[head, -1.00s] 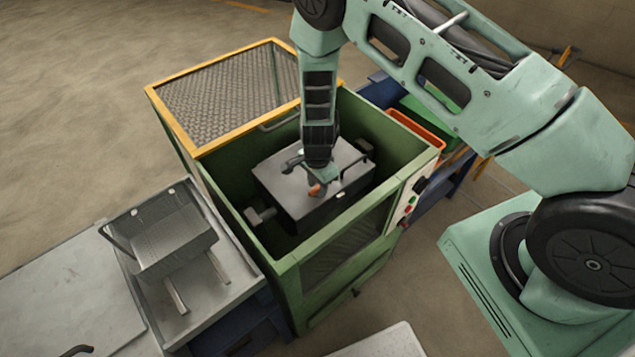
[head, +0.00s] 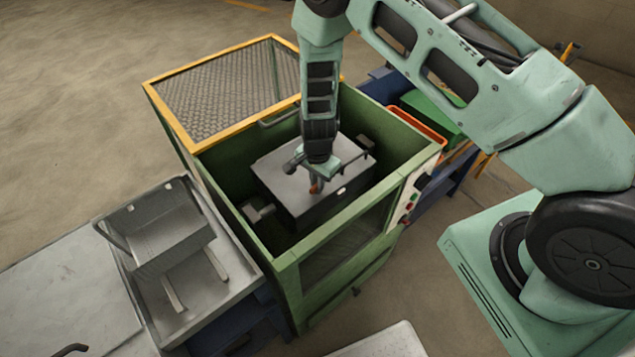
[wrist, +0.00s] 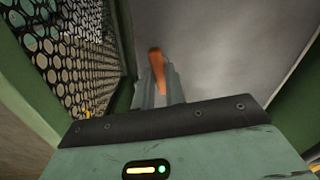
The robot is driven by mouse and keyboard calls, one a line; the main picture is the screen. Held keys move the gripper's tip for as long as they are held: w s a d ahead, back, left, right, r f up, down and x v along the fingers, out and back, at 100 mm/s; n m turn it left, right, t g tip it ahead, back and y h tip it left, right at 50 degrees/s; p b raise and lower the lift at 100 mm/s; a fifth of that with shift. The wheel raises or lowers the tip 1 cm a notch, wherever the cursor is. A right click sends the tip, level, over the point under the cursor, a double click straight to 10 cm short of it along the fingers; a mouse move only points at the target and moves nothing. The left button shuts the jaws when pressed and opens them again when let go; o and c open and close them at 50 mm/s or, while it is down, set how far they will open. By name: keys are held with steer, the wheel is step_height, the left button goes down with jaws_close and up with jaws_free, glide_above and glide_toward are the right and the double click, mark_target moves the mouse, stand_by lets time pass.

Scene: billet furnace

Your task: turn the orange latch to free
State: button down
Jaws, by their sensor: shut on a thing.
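The orange latch (wrist: 156,62) shows in the wrist view as a short bar on a grey metal surface, with its near end between my gripper's fingers. In the head view only a small bit of the latch (head: 315,188) shows below my gripper. My gripper (wrist: 159,90) is shut on the latch; it points down in the head view (head: 318,180). The latch sits on top of the grey box (head: 285,169) inside the green enclosure (head: 305,252). My gripper hides part of the latch and the box top.
The enclosure's green walls surround the box closely. A yellow-framed mesh lid (head: 228,88) stands open at the back left. A metal tray with a basket (head: 165,235) is at left. An orange bin (head: 425,130) and red and green buttons (head: 407,207) are at right.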

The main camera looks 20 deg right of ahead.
steer(key=n+b, duration=0.2)
steer(key=n, duration=0.1)
steer(key=shift+f+n, duration=0.15)
steer(key=shift+n, duration=0.25)
steer(key=n+b, duration=0.3)
steer(key=n, duration=0.1)
steer(key=shift+n, duration=0.3)
steer(key=n+b, duration=0.2)
steer(key=n, duration=0.2)
steer(key=shift+n+b, duration=0.5)
steer(key=shift+n, duration=1)
steer(key=c, duration=1.4)
jaws_free()
steer(key=shift+c, duration=0.2)
steer(key=shift+r, duration=0.3)
